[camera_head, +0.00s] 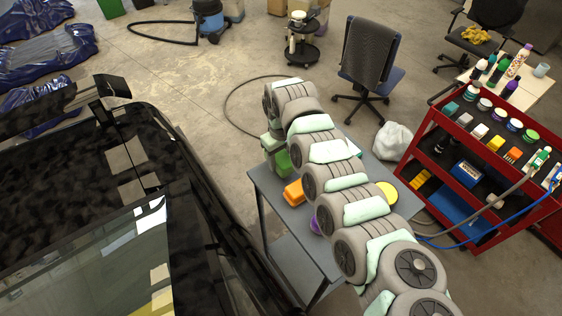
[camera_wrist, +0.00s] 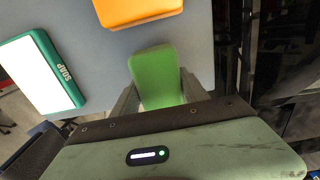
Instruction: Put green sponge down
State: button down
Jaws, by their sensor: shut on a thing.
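The green sponge (camera_wrist: 155,72) is between the two fingers of my gripper (camera_wrist: 158,92) in the wrist view, and the gripper is shut on it. In the head view the green sponge (camera_head: 283,163) shows below my gripper (camera_head: 276,150), at the far left corner of the grey table (camera_head: 262,190). The grey table top (camera_wrist: 105,55) lies under the sponge in the wrist view. I cannot tell whether the sponge touches the table. The lower part of the sponge and the fingers' inner faces are hidden.
An orange block (camera_wrist: 140,8) and a white and green soap box (camera_wrist: 42,72) lie near the sponge. My arm hides much of the table; a yellow round thing (camera_head: 388,192) shows beyond it. A black car (camera_head: 110,190) stands close left. A red cart (camera_head: 440,160) is at right.

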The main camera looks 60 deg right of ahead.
aim_at(281, 156)
jog(key=shift+f, duration=1.2)
jog(key=shift+f, duration=0.1)
jog(key=c, duration=0.6)
grip_release()
notch_tip(281, 156, up, 12)
jog(key=b, duration=0.3)
jog(key=shift+d+f, duration=0.1)
jog(key=shift+r, duration=0.25)
